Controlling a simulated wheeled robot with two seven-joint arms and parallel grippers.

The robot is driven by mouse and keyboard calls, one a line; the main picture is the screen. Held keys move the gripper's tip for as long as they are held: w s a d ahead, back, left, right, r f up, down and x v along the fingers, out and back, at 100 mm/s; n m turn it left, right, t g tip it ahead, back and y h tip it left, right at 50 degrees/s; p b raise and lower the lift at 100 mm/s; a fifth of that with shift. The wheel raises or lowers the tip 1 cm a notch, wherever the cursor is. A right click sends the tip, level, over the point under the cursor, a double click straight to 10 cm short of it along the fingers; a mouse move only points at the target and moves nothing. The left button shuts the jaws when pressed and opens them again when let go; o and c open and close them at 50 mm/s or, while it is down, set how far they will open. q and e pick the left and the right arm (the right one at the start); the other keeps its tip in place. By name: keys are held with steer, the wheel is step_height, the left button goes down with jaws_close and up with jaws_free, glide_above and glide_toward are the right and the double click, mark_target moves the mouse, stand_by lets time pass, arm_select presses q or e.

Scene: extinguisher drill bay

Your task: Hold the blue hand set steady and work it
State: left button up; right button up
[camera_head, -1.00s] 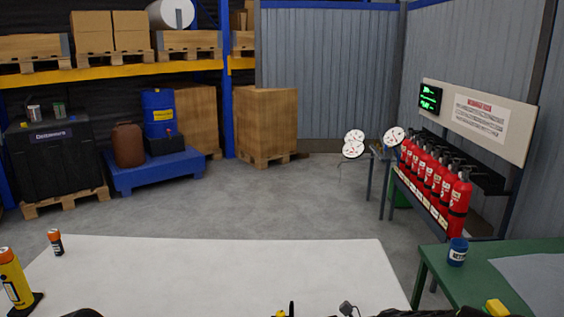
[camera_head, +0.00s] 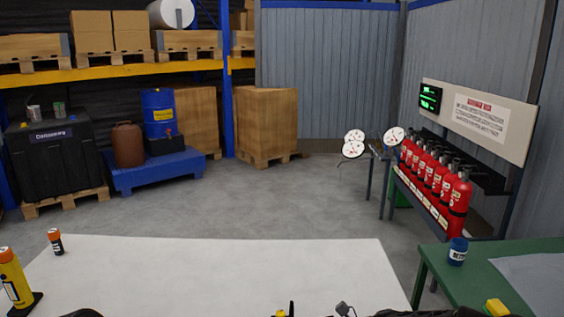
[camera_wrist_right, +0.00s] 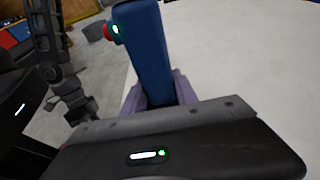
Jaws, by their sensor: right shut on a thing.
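The blue hand set (camera_wrist_right: 152,45) stands up between the purple-grey fingers of my right gripper (camera_wrist_right: 158,92) in the right wrist view. A red button (camera_wrist_right: 108,33) and a small lit green light (camera_wrist_right: 116,29) are on its left side. I cannot make out the hand set in the head view. My left gripper is not seen in either view.
A white table top (camera_head: 215,275) holds a yellow cylinder (camera_head: 14,280) and a small orange-capped bottle (camera_head: 56,242) on its left; its middle is clear. A green table (camera_head: 432,258) with a blue jar (camera_head: 458,251) stands right. Red extinguishers (camera_head: 440,180) line the right wall.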

steer(key=c, duration=0.4)
steer(key=o, duration=1.2)
steer(key=shift+d, duration=0.1)
steer(key=v, duration=1.2)
